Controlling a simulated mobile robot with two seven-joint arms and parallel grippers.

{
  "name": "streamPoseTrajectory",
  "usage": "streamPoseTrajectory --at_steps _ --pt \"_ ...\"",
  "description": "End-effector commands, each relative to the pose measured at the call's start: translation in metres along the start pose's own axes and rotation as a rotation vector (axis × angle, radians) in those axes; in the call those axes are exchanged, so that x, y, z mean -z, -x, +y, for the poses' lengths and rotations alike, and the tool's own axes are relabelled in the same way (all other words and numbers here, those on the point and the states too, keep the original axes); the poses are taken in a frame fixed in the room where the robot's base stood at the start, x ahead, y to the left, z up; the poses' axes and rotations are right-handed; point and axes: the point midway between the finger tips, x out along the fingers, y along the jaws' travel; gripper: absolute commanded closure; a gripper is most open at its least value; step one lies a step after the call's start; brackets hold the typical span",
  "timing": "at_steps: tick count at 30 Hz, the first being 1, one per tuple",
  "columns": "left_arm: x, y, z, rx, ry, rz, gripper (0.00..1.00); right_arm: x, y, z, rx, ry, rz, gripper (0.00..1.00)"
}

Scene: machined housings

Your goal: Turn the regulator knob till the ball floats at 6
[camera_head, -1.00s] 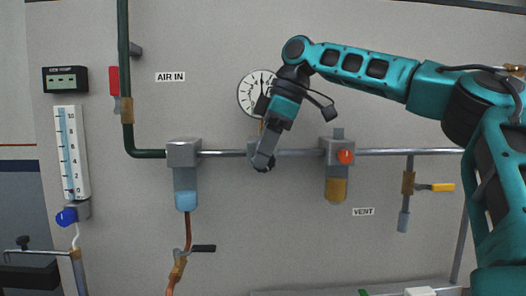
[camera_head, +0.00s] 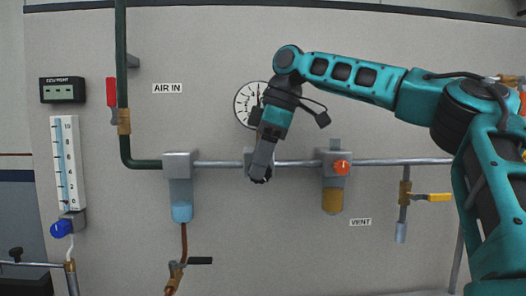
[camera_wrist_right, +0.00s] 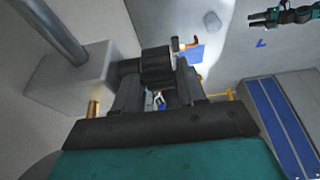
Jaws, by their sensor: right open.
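The flowmeter (camera_head: 66,165) is a white upright scale with a tube at the far left, with a blue knob (camera_head: 61,229) at its foot. Its ball is too small to make out. The regulator is a grey block on the pipe below the round gauge (camera_head: 246,105), mostly hidden by my right gripper (camera_head: 260,172). In the right wrist view, its black round knob (camera_wrist_right: 157,64) sticks out from the grey block (camera_wrist_right: 75,75). My right gripper (camera_wrist_right: 158,88) is open, its fingers on either side of the knob; contact is unclear. A teal-black gripper, apparently my left (camera_wrist_right: 262,19), shows at top right.
A filter block (camera_head: 180,165) with a blue bowl is left of the regulator. A block with an orange-red knob (camera_head: 341,167) is to its right. A yellow-handled valve (camera_head: 438,198) hangs farther right. A red-handled valve (camera_head: 112,92) is on the green pipe.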

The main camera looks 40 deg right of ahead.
Motion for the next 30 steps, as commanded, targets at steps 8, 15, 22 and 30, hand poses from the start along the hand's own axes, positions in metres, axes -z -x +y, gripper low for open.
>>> streamPoseTrajectory --at_steps 8,15,22,30 --pt "0.0 0.0 0.0 0.0 0.0 -0.001 0.57 0.001 0.042 0.0 -0.005 -0.001 0.003 0.6" --pt "-0.002 0.001 0.0 0.0 0.0 -0.003 0.57 0.001 0.089 0.0 -0.005 -0.001 0.001 0.6" --pt "-0.003 0.001 0.0 0.0 0.001 -0.006 0.57 0.001 0.116 0.0 -0.003 -0.001 0.0 0.6" --pt "-0.003 0.001 0.0 0.0 0.001 -0.006 0.57 0.001 0.128 -0.001 -0.001 0.002 0.0 0.6"
